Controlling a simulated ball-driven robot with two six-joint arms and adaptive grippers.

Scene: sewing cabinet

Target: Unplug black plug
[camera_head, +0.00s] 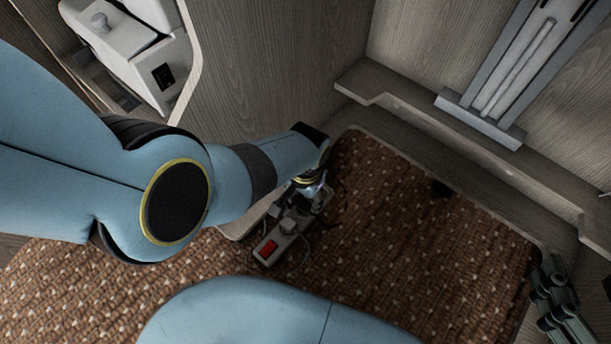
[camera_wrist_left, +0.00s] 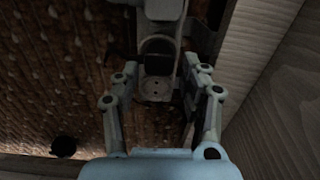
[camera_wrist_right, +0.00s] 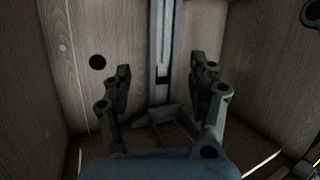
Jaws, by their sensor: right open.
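A grey power strip (camera_head: 280,235) with a red switch (camera_head: 267,250) lies on the brown carpet. My left gripper (camera_head: 312,190) is over its far end. In the left wrist view, the strip (camera_wrist_left: 153,88) runs between the two open fingers of my left gripper (camera_wrist_left: 160,68). A dark round shape (camera_wrist_left: 157,46) on the strip, probably the black plug, is between the fingertips; I cannot tell whether they touch it. An empty socket shows just below it. In the head view the gripper hides the plug. My right gripper (camera_head: 553,290) is open and empty at the lower right; it also shows in the right wrist view (camera_wrist_right: 160,68).
A white sewing machine (camera_head: 135,50) is at the upper left. Wooden cabinet walls and a ledge (camera_head: 450,135) bound the carpet (camera_head: 430,260) at the back and right. A grey metal rail (camera_head: 520,65) is on the back wall. A thin cable lies beside the strip.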

